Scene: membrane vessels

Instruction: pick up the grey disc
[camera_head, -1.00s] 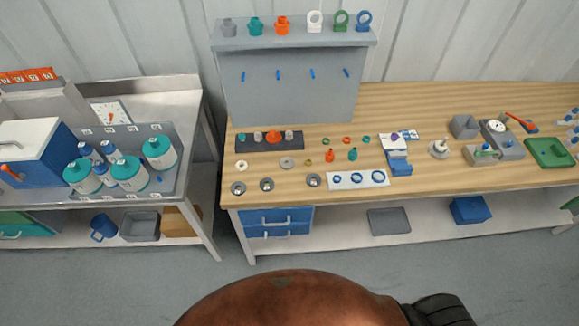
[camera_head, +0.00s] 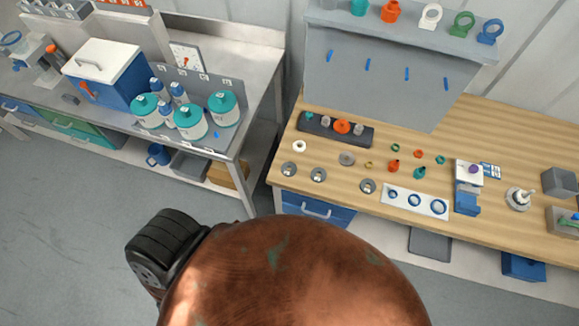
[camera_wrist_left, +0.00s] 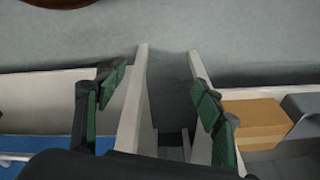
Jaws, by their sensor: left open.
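A plain grey disc (camera_head: 347,158) lies flat on the wooden bench (camera_head: 420,165) in the head view. Three grey discs with dark centres, a left one (camera_head: 289,169), a middle one (camera_head: 318,174) and a right one (camera_head: 368,185), lie nearer the front edge. I cannot tell for sure which disc the task names. My left gripper (camera_wrist_left: 157,85) shows in its wrist view with two green-padded fingers apart and nothing between them. No disc shows in that view. Neither gripper shows in the head view.
A dark tray (camera_head: 310,124) with small parts, a white ring (camera_head: 299,146) and a white card (camera_head: 415,200) with blue rings share the bench. A grey panel and shelf stand behind. A metal table (camera_head: 255,85) with bottles stands left. An orange-brown box (camera_wrist_left: 255,122) lies low in the wrist view.

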